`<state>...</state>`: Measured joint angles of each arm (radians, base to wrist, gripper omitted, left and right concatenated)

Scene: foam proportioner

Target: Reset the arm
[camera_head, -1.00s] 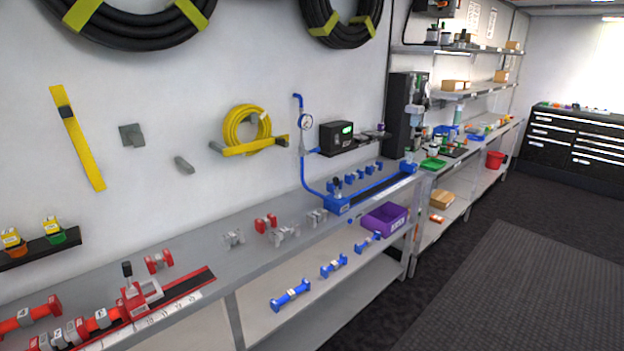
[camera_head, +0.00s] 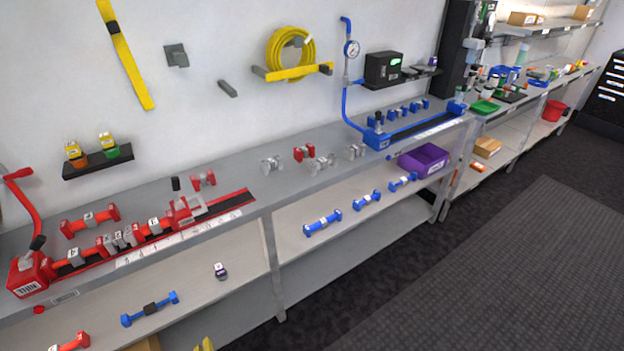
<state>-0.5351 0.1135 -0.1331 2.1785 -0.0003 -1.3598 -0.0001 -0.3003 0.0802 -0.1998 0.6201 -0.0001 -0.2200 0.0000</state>
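Neither of my arms nor grippers shows in the head view. A red fixture (camera_head: 30,275) with an upright red lever and a long black rail stands at the left end of the grey bench. Red and grey fittings sit in a row along its rail, and a red-ended fitting (camera_head: 90,220) lies behind it. A blue fixture (camera_head: 376,138) with a black rail stands at the right end of the bench.
Loose grey and red fittings (camera_head: 303,153) stand mid-bench. The lower shelf holds blue fittings (camera_head: 322,223), a purple bin (camera_head: 423,158) and a small dark item (camera_head: 221,271). A yellow hose coil (camera_head: 291,53) hangs on the wall. The dark floor at right (camera_head: 500,270) is clear.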

